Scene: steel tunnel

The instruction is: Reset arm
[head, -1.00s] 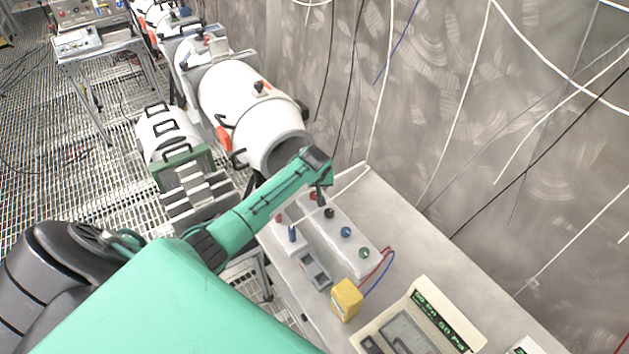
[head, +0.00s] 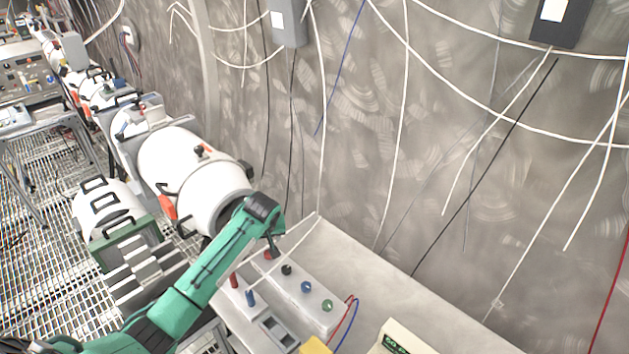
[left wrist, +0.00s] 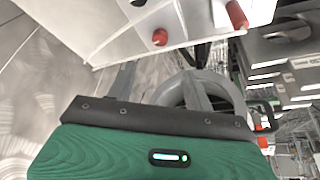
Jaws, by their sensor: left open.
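My left arm comes in from the lower left of the head view, and its green forearm reaches up and right. My left gripper (head: 276,244) hangs at its end over the far end of the white table. In the left wrist view its two grey fingers (left wrist: 163,85) are spread apart with nothing between them. A red knob (left wrist: 160,38) of the control box shows beyond the fingers. My right gripper is not in view.
A control box (head: 310,300) with several coloured knobs stands on the white table (head: 345,265), close below the gripper. A white cylindrical pipe section (head: 185,165) lies just left of the gripper. Cables (head: 400,130) hang on the metal wall. A yellow block (head: 316,346) shows at the bottom.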

